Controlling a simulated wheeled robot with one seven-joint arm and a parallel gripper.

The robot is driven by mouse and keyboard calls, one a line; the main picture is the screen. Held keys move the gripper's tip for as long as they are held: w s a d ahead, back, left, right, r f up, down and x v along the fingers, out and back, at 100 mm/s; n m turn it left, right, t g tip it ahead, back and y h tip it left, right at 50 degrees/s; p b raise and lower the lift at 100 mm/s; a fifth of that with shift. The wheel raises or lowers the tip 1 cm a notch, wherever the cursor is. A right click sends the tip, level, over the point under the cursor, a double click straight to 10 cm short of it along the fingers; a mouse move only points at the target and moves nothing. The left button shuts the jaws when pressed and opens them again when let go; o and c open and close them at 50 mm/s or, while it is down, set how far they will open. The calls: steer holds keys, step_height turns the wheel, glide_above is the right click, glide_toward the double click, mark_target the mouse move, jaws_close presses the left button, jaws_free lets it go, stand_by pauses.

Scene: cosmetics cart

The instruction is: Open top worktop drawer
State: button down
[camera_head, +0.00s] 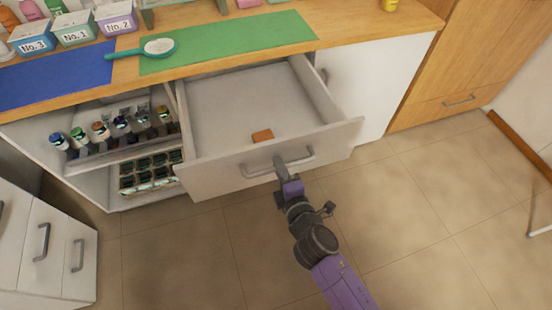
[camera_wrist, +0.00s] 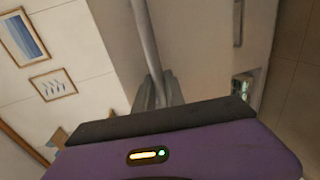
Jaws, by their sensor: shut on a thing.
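The top worktop drawer (camera_head: 225,172) is pulled well out from under the wooden worktop in the head view. Its inside shows, with a small orange-brown block (camera_head: 262,136) lying near the front. My gripper (camera_head: 281,163) is at the bar handle (camera_head: 257,170) on the drawer front and is shut on it. In the wrist view the handle (camera_wrist: 146,40) runs as a grey bar down to my gripper (camera_wrist: 158,92), whose fingers are partly hidden by the purple wrist body.
Open shelves with small bottles (camera_head: 122,125) are left of the drawer. A white cabinet (camera_head: 45,245) stands at lower left.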

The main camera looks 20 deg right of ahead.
steer(key=shift+f+v, duration=0.25)
steer(key=shift+v, duration=1.05)
steer(key=shift+s, duration=0.1)
steer(key=c, duration=1.4)
jaws_free()
steer(key=b+v, duration=0.1)
steer(key=v, duration=0.6)
steer(key=shift+s, duration=0.35)
